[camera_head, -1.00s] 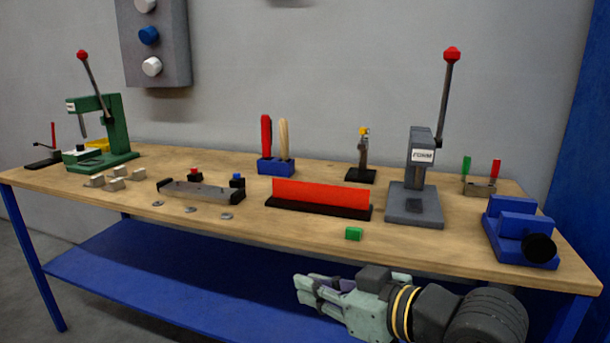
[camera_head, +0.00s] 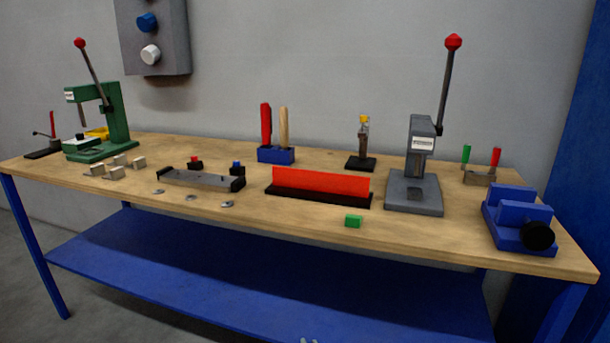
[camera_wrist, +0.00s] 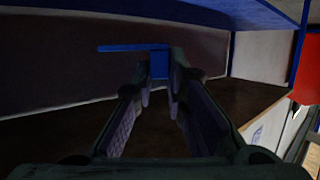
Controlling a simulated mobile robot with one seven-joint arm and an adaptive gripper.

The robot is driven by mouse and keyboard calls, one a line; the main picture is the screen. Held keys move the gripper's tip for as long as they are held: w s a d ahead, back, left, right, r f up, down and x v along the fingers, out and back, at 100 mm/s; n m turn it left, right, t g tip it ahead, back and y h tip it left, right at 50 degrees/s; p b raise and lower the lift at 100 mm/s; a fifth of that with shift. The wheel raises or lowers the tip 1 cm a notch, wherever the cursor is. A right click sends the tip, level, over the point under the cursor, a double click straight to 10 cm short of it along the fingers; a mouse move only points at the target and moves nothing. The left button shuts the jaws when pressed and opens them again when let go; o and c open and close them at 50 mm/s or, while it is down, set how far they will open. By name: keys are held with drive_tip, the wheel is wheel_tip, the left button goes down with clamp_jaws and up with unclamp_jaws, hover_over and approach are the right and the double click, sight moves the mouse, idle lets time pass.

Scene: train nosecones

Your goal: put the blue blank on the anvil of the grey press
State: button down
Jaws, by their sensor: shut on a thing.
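My gripper (camera_wrist: 159,82) shows in the wrist view with its two dark fingers shut on a small blue block, the blue blank (camera_wrist: 159,64), at the fingertips. The fingers hide part of the blank. In the head view only a tiny pale bit of my arm shows at the bottom edge, so the blank is not visible there. The grey press (camera_head: 421,150) stands at the right of the bench, with a white label and a long red-knobbed lever raised. Its anvil (camera_head: 414,192) is low on the grey base, under the ram, with no blank visible on it.
A red upright strip (camera_head: 320,183) and a blue vise (camera_head: 519,222) flank the press. A green press (camera_head: 112,120) stands far left. A blue shelf (camera_head: 270,285) runs below the bench.

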wheel_tip(320, 180, down, 17)
drive_tip(key=a+m+h, duration=0.2)
drive_tip(key=m+h, duration=0.1)
drive_tip(key=h, duration=0.1)
drive_tip(key=shift+w+m+t+h, duration=0.3)
drive_tip(key=shift+t, duration=0.1)
drive_tip(key=shift+d+r, duration=0.1)
drive_tip(key=shift+d, duration=0.1)
